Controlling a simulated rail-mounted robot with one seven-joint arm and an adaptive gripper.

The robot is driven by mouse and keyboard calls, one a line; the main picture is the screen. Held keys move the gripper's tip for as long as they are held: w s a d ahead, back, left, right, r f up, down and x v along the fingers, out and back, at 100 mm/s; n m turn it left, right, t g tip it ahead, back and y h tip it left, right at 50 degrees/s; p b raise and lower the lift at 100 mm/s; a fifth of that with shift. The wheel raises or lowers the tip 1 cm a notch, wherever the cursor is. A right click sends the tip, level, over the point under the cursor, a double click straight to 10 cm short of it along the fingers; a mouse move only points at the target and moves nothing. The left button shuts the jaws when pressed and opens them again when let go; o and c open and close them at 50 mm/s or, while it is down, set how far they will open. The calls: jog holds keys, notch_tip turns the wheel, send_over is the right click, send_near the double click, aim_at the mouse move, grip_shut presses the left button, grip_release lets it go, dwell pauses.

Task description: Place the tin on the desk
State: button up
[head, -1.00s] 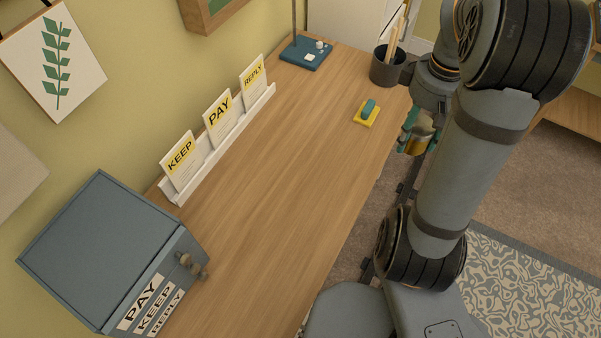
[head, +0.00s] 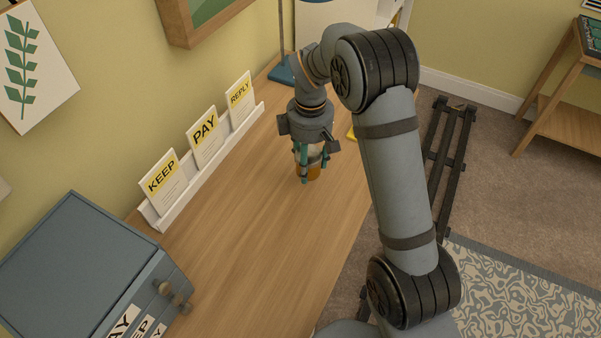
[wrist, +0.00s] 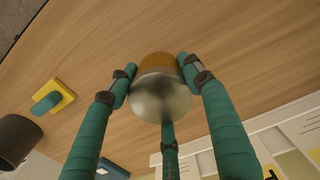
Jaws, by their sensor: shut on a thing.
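The tin is a short cylinder with an amber-orange side and a silvery top; it shows in the wrist view (wrist: 160,95) and low between the fingers in the head view (head: 313,172). My gripper (head: 308,170) is shut on the tin, with its teal fingers (wrist: 160,90) around it. The gripper points down over the wooden desk (head: 235,225). I cannot tell whether the tin's base touches the desk top or hangs just above it.
A white rack (head: 205,165) with KEEP, PAY and REPLY cards stands along the wall. A grey drawer box (head: 75,265) is at the near left. A yellow block with a teal top (wrist: 52,97) and a dark cup (wrist: 15,140) are near. The desk's middle is clear.

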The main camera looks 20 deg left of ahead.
jog(key=shift+a+f, duration=0.45)
jog(key=shift+a, duration=0.3)
jog(key=shift+f, duration=2)
jog(key=shift+f, duration=0.1)
jog(key=shift+f, duration=0.15)
jog(key=o, duration=1.2)
jog(key=shift+c, duration=0.2)
jog(key=shift+o, duration=0.6)
notch_tip(320, 180, up, 12)
jog(key=shift+r+p, duration=0.25)
jog(key=shift+p, duration=0.45)
jog(key=shift+f, duration=0.1)
